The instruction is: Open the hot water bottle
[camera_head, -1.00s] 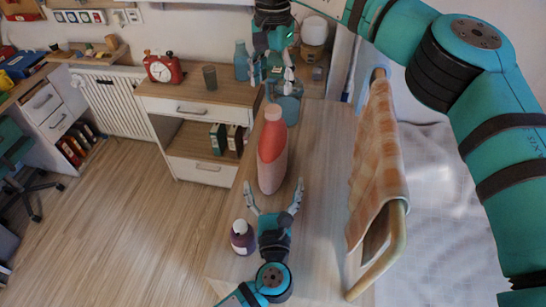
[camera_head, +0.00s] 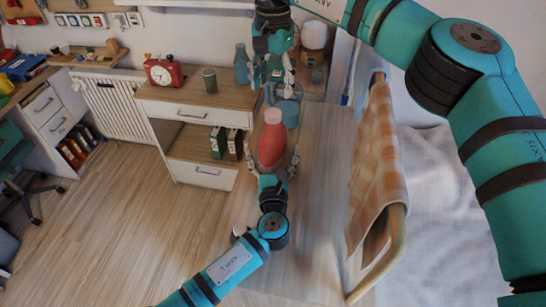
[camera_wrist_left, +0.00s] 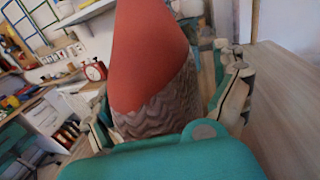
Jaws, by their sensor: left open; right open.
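The hot water bottle (camera_head: 271,142) stands upright on the wooden surface, red on its upper part with a pale cap. In the left wrist view the bottle (camera_wrist_left: 152,60) fills the middle, with a knitted grey-brown cover below the red. My left gripper (camera_head: 277,165) is open, its fingers on both sides of the bottle's body; in the left wrist view its fingers (camera_wrist_left: 172,100) flank the cover. I cannot tell whether they touch it. My right gripper (camera_head: 273,88) is open above and behind the bottle, pointing down near the cap. The bottle's lower part is hidden in the head view.
A blue cup (camera_head: 289,110) stands just behind the bottle. A rail with a checkered cloth (camera_head: 377,150) borders the right side. The surface (camera_head: 320,170) right of the bottle is clear.

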